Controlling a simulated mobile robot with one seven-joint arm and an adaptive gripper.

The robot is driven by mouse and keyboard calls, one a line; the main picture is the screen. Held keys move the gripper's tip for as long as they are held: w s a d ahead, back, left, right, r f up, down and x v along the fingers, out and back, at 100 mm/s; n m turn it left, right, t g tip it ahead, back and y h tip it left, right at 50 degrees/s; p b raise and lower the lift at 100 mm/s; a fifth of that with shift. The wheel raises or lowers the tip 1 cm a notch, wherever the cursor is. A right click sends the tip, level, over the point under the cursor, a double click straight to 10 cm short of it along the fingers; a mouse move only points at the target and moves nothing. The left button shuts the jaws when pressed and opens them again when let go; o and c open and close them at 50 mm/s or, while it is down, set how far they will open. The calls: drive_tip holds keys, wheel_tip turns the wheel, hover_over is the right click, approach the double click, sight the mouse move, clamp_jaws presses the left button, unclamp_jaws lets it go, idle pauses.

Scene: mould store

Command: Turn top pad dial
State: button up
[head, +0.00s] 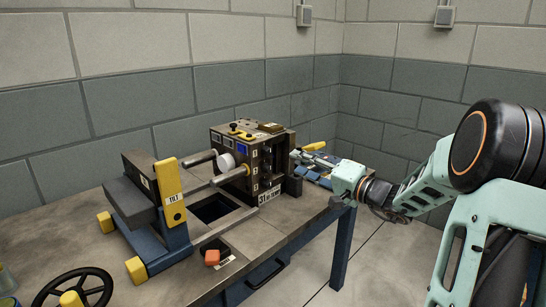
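A dark mould block (246,165) stands on the bench. Its front side carries a column of small pale labels (255,170) on yellow marks, beside dark recesses. I cannot pick out the top pad dial clearly at this size. Small black knobs (233,126) on yellow sit on top of the block.
The other mould half (130,198), with yellow and blue supports, stands left of the block. An opening (212,208) lies between them. A red button (211,257) and a black handwheel (78,288) are at the front. A yellow-handled item (315,146) lies behind my gripper.

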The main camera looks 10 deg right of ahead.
sight(271, 152)
drive_tip(key=b+x, duration=0.1)
drive_tip(key=x, duration=0.9)
drive_tip(key=shift+w+a, duration=0.2)
clamp_jaws()
